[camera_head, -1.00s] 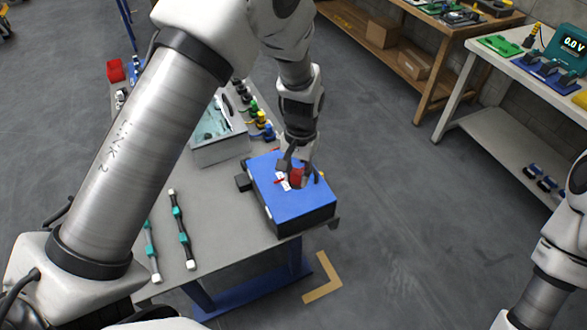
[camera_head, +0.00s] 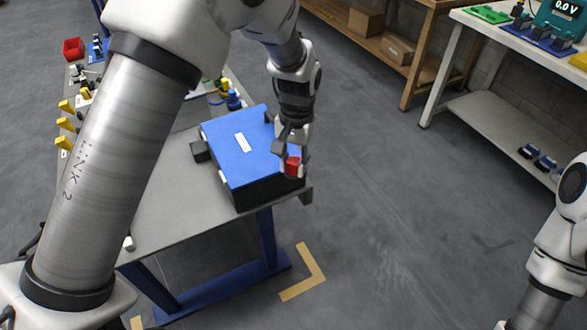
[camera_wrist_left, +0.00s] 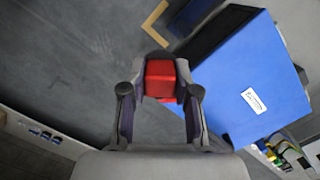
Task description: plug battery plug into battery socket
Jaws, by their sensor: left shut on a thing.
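My left gripper (camera_head: 288,155) is shut on the red battery plug (camera_head: 293,167). It holds the plug at the right edge of the blue-topped black box (camera_head: 234,137), near its front corner. In the left wrist view the plug (camera_wrist_left: 160,78) sits between the two fingertips, over the floor and beside the box (camera_wrist_left: 262,85). I cannot tell whether the plug touches the box's side. The box has a small white label on top. I cannot make out the battery socket. My right gripper is out of view; only its arm shows at the right.
The box stands on a grey table (camera_head: 178,205) with blue legs. A black block (camera_head: 199,151) sits at the box's left. Yellow-handled tools (camera_head: 65,124) and a red bin (camera_head: 73,48) are farther left. A white bench (camera_head: 480,110) stands at right, beyond open floor.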

